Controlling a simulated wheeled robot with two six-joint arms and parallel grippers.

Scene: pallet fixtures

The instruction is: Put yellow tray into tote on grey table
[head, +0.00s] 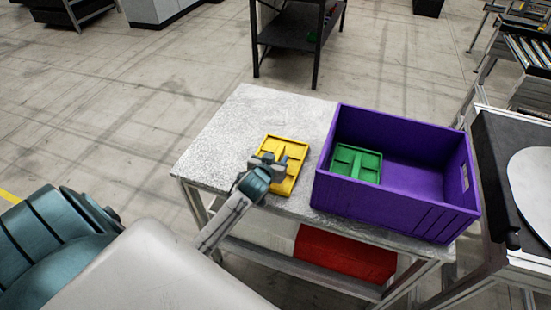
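The yellow tray (291,153) lies on the grey table (225,140), left of the purple tote (400,190). The tote stands on the right part of the table and holds a green tray (357,161) at its left end. My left gripper (268,162) is over the left part of the yellow tray and covers some of it. Its fingertips are small and partly hidden, so I cannot tell whether they are open, shut or touching the tray. My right gripper is not in view.
The right part of the tote's floor is bare. A red bin (345,255) sits under the table. A black-edged station with a white round plate (530,180) stands close on the right. A dark shelf (295,35) stands behind. The table's left part is clear.

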